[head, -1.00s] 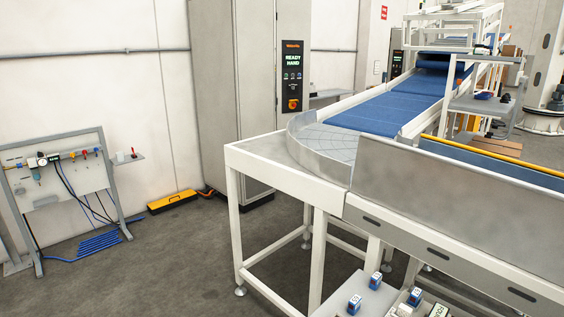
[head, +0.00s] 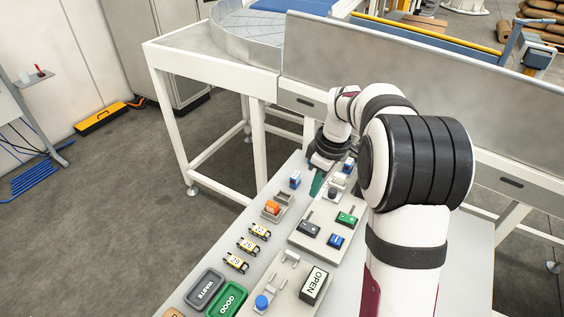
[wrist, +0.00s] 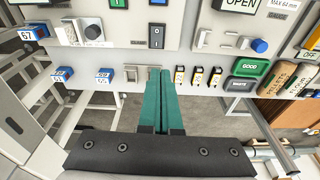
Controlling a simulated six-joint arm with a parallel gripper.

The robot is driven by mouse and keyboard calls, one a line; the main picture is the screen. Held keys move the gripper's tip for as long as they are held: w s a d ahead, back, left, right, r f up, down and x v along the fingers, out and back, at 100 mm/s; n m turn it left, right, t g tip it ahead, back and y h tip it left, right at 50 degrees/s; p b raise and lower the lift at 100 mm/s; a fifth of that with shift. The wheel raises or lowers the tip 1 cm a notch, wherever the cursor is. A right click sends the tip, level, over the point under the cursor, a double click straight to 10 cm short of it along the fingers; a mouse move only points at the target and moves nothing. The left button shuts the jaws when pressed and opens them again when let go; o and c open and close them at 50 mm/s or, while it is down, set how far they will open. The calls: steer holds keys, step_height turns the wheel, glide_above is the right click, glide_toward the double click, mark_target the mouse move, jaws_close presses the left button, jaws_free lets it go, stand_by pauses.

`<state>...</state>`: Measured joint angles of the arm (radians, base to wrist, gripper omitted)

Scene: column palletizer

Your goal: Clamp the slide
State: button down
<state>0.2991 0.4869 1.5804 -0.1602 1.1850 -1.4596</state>
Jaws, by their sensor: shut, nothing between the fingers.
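My gripper (head: 317,184) is over the far part of the panel bench in the head view, its teal fingers together and empty. In the wrist view the shut fingers (wrist: 160,78) point toward the panel, beside a small grey holder (wrist: 135,75). A grey bracket (head: 290,257) and a blue knob (head: 262,302) sit on a plate with an OPEN sign (head: 314,284), well away from the fingers. They show upper right in the wrist view, the bracket (wrist: 202,38) left of the knob (wrist: 259,46). I cannot tell for sure which part is the slide.
An orange piece (head: 272,207) sits in a grey holder. Switches (head: 346,218), yellow tags (head: 248,246), a WASTE tray (head: 204,289) and a green GOOD tray (head: 228,299) crowd the bench. A conveyor wall (head: 400,75) stands behind. Open floor lies left.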

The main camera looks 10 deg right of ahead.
mark_target(303, 224)
steer(key=shift+w+d+f, duration=0.25)
steer(key=shift+w, duration=0.05)
steer(key=f, duration=0.4)
steer(key=w+a+f, duration=0.1)
steer(key=f, duration=0.7)
steer(key=shift+w+a+f, duration=0.15)
steer(key=shift+a+f, duration=0.1)
steer(key=shift+f, duration=0.15)
steer(key=shift+w+f, duration=0.1)
steer(key=shift+f, duration=0.4)
steer(key=shift+a, duration=0.1)
steer(key=shift+w+a+f, duration=0.1)
steer(key=shift+f, duration=0.2)
steer(key=shift+r, duration=0.1)
